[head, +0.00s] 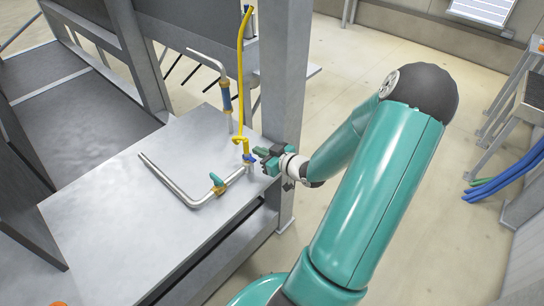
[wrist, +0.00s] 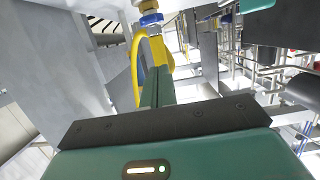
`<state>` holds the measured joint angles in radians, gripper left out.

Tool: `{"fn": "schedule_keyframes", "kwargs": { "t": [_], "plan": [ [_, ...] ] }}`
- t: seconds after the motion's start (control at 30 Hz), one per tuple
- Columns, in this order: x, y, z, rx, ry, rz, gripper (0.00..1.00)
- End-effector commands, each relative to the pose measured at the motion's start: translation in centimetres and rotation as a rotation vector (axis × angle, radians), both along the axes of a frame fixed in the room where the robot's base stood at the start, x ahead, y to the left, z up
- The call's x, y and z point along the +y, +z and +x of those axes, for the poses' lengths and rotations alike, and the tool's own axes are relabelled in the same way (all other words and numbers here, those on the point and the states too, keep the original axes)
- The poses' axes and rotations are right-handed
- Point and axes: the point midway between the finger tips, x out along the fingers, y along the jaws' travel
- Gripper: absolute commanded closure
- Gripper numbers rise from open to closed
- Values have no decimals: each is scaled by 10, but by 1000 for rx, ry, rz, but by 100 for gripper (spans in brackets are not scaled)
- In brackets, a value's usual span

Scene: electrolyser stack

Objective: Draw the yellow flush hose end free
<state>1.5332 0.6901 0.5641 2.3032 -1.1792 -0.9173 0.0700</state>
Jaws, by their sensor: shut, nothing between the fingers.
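The yellow flush hose (head: 241,75) hangs down beside a grey post in the head view. Its yellow elbow end (head: 241,141) sits just above a blue fitting (head: 249,158) over the grey bench top. In the wrist view the yellow hose end (wrist: 160,50) lies just beyond my fingertips, with a blue ring (wrist: 151,19) past it. My gripper (head: 259,153) is right of the hose end, close to it, shut and empty. In the wrist view its green fingers (wrist: 157,78) are together, pointing at the yellow end. I cannot tell whether they touch it.
A bent metal pipe (head: 170,181) with a green valve handle (head: 217,180) lies left of the fitting. An upright pipe with a blue sleeve (head: 226,96) stands behind. The grey post (head: 285,100) rises close beside my gripper. The bench's front left (head: 110,240) is clear.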

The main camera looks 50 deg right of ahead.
Motion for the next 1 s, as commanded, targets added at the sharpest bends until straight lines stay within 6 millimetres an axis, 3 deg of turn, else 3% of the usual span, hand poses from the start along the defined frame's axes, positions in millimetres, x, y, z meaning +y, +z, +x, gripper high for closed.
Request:
{"fn": "schedule_keyframes", "kwargs": {
  "t": [0.07, 0.33, 0.83, 1.0],
  "plan": [
    [2, -5, 17, -1, 2, 3, 100],
    [0, -37, 12, 0, -1, 3, 100],
    [0, -45, 12, 1, 0, 0, 100],
    [1, -60, 13, 1, 1, 0, 100]
  ]
}}
